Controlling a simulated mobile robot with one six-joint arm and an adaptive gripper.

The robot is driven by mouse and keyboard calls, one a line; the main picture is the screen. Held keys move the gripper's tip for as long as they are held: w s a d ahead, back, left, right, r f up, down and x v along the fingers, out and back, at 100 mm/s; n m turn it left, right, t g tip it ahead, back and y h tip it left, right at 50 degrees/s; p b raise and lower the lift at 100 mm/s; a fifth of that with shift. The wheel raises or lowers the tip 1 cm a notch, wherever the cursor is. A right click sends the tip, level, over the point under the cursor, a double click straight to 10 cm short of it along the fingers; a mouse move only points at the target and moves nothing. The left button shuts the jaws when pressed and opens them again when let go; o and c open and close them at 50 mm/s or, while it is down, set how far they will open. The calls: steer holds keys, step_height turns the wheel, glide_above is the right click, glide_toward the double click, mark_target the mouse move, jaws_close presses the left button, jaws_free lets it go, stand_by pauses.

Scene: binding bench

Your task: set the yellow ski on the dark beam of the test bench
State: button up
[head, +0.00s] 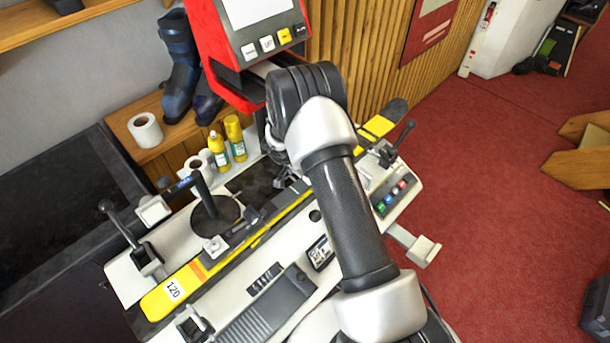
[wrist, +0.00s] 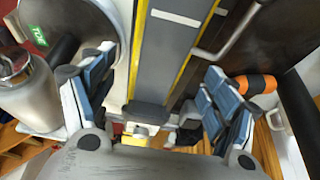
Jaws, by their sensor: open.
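The yellow ski (head: 172,292), marked 120 near its end, lies lengthwise along the test bench (head: 125,278), and its far dark tip (head: 396,109) reaches past the bench. My arm hides its middle. A dark strip shows along the ski, but I cannot tell whether the ski rests on the dark beam. My gripper (wrist: 158,98) is open, its blue-padded fingers apart. In the wrist view a grey band with yellow edges, which looks like the ski (wrist: 168,50), runs between and beyond the fingers. I cannot tell whether they touch it. In the head view my arm mostly hides the gripper.
Clamps with black levers stand at the bench's left end (head: 120,225) and right end (head: 400,140). Yellow bottles (head: 235,135), paper rolls (head: 145,130) and a red machine (head: 235,45) are behind.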

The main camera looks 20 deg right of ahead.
steer(key=p+v, duration=0.3)
steer(key=v, duration=0.9)
stand_by(0.3)
